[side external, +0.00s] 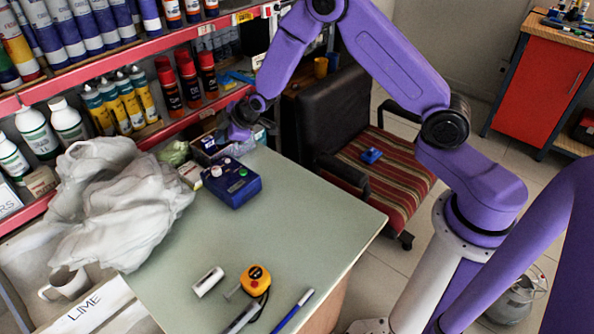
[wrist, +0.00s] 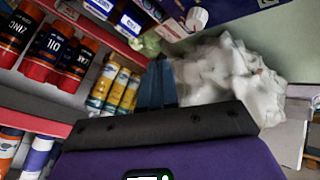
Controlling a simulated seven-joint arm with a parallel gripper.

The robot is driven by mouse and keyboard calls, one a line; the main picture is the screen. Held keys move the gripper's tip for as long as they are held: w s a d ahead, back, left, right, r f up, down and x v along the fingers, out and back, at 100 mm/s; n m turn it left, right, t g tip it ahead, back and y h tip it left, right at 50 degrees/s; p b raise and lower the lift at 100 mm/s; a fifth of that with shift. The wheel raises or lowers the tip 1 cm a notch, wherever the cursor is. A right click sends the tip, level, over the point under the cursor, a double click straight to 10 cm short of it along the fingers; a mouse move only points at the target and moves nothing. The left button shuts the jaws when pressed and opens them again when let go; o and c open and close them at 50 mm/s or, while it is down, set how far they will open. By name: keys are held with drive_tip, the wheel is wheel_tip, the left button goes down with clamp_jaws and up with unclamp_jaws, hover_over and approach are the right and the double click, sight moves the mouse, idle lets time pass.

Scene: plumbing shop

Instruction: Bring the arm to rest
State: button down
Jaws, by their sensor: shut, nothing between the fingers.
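My purple arm reaches over from the right in the side view. My gripper (side external: 238,132) is at the far edge of the table, near the shelf front, above and behind the blue box (side external: 232,184) with buttons. It is small and partly blurred there. In the wrist view the dark fingers of my gripper (wrist: 157,84) are together, with nothing held between them. The white plastic bag (wrist: 235,80) lies behind the fingers in that view.
The green table (side external: 260,235) carries the crumpled white bag (side external: 118,200), a yellow tape measure (side external: 256,279), a white block (side external: 207,281) and pens. Red shelves (side external: 148,42) with bottles and cans stand behind my gripper. A striped chair (side external: 385,170) is right of the table. The table's middle is clear.

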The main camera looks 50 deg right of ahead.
drive_tip(key=s+a+r+g, duration=0.25)
drive_tip(key=s+r, duration=0.25)
drive_tip(key=s, duration=0.6)
drive_tip(key=s+a+r+g, duration=0.2)
drive_tip(key=s+a+r, duration=0.25)
drive_tip(key=s, duration=0.65)
drive_tip(key=s+d+r+g, duration=0.1)
drive_tip(key=s+d, duration=0.2)
drive_tip(key=s, duration=0.4)
drive_tip(key=s+d+r+g+h, duration=0.1)
drive_tip(key=s+d, duration=0.3)
drive_tip(key=s, duration=0.4)
drive_tip(key=s+d+r+n+g, duration=0.1)
drive_tip(key=s+d+r, duration=0.2)
drive_tip(key=s, duration=0.5)
drive_tip(key=shift+s+d+r+g+h, duration=0.25)
drive_tip(key=shift+d+g+h, duration=0.15)
drive_tip(key=shift+d, duration=0.3)
